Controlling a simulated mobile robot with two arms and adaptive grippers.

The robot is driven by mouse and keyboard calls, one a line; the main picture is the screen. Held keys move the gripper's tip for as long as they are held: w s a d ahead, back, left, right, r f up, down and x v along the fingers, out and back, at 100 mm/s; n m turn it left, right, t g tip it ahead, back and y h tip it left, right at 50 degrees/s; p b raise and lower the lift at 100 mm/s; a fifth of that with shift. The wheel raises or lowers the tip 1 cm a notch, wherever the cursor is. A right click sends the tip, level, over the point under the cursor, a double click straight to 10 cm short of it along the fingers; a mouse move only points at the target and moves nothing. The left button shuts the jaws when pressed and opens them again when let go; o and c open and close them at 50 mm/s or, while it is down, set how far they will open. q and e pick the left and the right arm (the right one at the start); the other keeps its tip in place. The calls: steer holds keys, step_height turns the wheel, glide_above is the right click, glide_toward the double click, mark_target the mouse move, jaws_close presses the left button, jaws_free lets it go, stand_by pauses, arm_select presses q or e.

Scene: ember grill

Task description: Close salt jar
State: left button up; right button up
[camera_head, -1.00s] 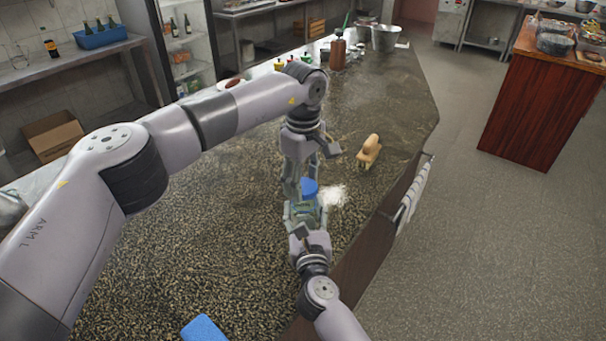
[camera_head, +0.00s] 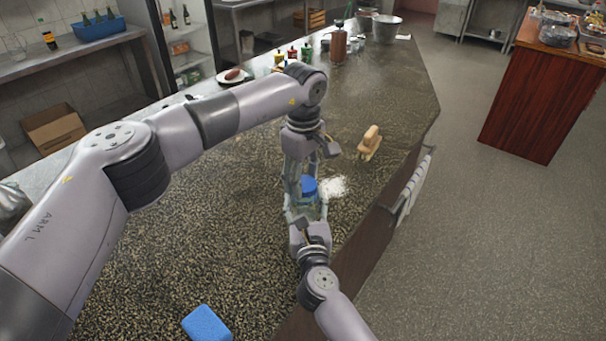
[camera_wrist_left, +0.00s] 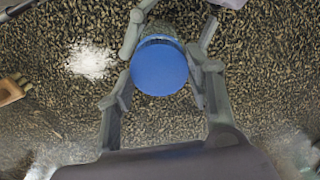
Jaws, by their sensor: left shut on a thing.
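The salt jar (camera_head: 307,203) stands on the counter with its blue lid (camera_head: 308,186) at its top. In the left wrist view the round lid (camera_wrist_left: 159,68) covers part of the greenish clear jar (camera_wrist_left: 158,34). My left gripper (camera_head: 301,188) reaches down from above and is shut on the lid, with a finger on each side. My right gripper (camera_head: 307,212) comes from the near side, low, with its fingers on either side of the jar. Whether they press on the glass cannot be told. How the lid sits on the rim is hidden.
Spilled white salt (camera_head: 333,187) lies right of the jar. A wooden-looking tool (camera_head: 369,142) stands beyond it, and a blue sponge (camera_head: 206,323) lies at the near edge. Bottles, a plate (camera_head: 233,76) and a metal bucket (camera_head: 385,29) stand farther back.

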arm_select(q)
steer(key=shift+f, duration=0.55)
stand_by(0.4)
steer(key=m, duration=0.3)
steer(key=shift+d+m, duration=0.1)
steer(key=shift+m, duration=0.3)
steer(key=m, duration=0.3)
steer(key=shift+m, duration=0.3)
steer(key=m, duration=0.5)
steer(key=shift+d, duration=0.1)
steer(key=m, duration=0.4)
steer(key=shift+m, duration=0.3)
steer(key=o, duration=0.8)
steer(key=shift+c, duration=0.2)
